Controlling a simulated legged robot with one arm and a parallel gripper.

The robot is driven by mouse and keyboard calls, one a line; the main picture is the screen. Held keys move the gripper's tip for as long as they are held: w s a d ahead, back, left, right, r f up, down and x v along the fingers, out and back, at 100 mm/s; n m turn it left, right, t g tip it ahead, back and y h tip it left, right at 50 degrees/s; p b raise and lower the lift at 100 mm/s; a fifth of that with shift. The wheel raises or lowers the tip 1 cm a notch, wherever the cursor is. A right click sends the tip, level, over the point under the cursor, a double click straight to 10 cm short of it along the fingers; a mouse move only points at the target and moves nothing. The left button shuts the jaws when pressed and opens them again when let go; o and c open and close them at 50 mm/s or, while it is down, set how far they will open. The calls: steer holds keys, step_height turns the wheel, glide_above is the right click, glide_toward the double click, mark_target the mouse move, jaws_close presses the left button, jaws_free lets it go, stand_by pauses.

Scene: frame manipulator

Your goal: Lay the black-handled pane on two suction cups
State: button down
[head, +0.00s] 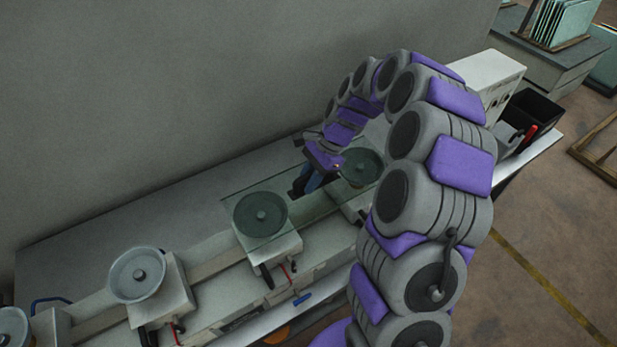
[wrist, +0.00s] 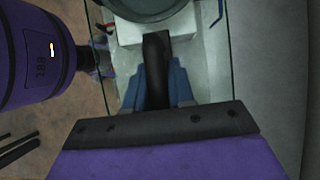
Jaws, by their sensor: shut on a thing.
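The clear glass pane (head: 305,212) lies across the tops of two suction cups, seen through the glass: one near the middle (head: 260,214) and one to its right (head: 361,168). I cannot tell whether the glass touches both cups or is slightly above them. My gripper (head: 312,181) is over the middle of the pane, shut on its black handle (head: 297,188). In the wrist view, the handle (wrist: 157,68) stands between the blue fingers (wrist: 158,90). That view also shows the pane's edge (wrist: 232,75) and one cup (wrist: 146,10) at the top.
Two bare suction cups stand at the left, one nearer (head: 137,274) and one at the picture's edge (head: 10,327). The bench (head: 85,250) runs along a grey wall. A black bin (head: 530,115) and a white box (head: 490,75) are at its right end. A pane rack (head: 560,22) stands behind.

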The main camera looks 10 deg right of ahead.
steer(key=c, duration=0.9)
jaws_free()
steer(key=v, duration=1.7)
steer(key=shift+w+r, duration=0.15)
steer(key=s+a+n+h+b, duration=0.2)
steer(key=s+a+n+b, duration=0.25)
steer(key=s+a, duration=0.4)
steer(key=s+f+n+h+b, duration=0.1)
steer(key=s+f+n+b, duration=0.1)
steer(key=s+f, duration=0.3)
steer(key=s+d+f+n+h+b, duration=0.1)
steer(key=s+f+n+b, duration=0.2)
steer(key=s, duration=1)
steer(key=s+d+f+n+h+b, duration=0.1)
steer(key=s+f+n+b, duration=0.2)
steer(key=s, duration=0.7)
step_height(320, 180, down, 5)
steer(key=shift+r+n+h, duration=0.15)
steer(key=shift+n+h, duration=0.25)
steer(key=shift+n, duration=0.55)
